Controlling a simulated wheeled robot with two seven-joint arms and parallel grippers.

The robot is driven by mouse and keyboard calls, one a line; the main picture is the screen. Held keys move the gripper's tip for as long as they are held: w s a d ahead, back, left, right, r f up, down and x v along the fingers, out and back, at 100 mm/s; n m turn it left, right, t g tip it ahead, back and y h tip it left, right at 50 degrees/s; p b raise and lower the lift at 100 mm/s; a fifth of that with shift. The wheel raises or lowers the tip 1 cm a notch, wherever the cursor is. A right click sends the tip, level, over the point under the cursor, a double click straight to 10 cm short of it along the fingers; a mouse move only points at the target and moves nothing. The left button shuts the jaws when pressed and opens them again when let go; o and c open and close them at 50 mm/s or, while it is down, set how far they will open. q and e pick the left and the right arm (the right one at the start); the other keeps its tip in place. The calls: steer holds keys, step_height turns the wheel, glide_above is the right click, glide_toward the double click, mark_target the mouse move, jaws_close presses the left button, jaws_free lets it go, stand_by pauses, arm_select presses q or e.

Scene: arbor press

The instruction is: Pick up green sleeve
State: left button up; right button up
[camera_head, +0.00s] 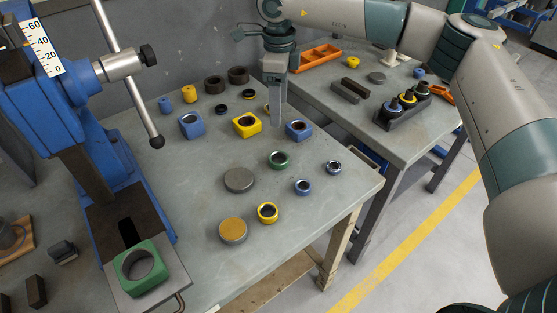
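The green sleeve (278,160) is a small green ring on the grey table, near its middle right. It stands apart from its neighbours with its hole facing up. A larger green block with a round hole (140,268) sits on the arbor press base at lower left. My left gripper is out of view.
The blue arbor press (105,165) with its long lever (125,75) stands at left. A blue ring (302,187), yellow ring (267,212) and grey disc (239,180) lie near the sleeve. A second table with an orange tray (316,58) stands at the back right.

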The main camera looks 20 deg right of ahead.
steer(key=shift+f, duration=0.1)
steer(key=p, duration=0.5)
glide_toward(278, 153)
steer(key=s+f, duration=0.1)
steer(key=s, duration=0.1)
steer(key=shift+a+f, duration=0.2)
steer(key=shift+f, duration=0.65)
steer(key=shift+s+f+p, duration=0.1)
steer(key=shift+f+p, duration=0.75)
steer(key=shift+p, duration=0.35)
step_height(278, 153, down, 2)
steer(key=shift+f+p, duration=0.1)
steer(key=shift+p, duration=0.45)
steer(key=shift+f, duration=0.65)
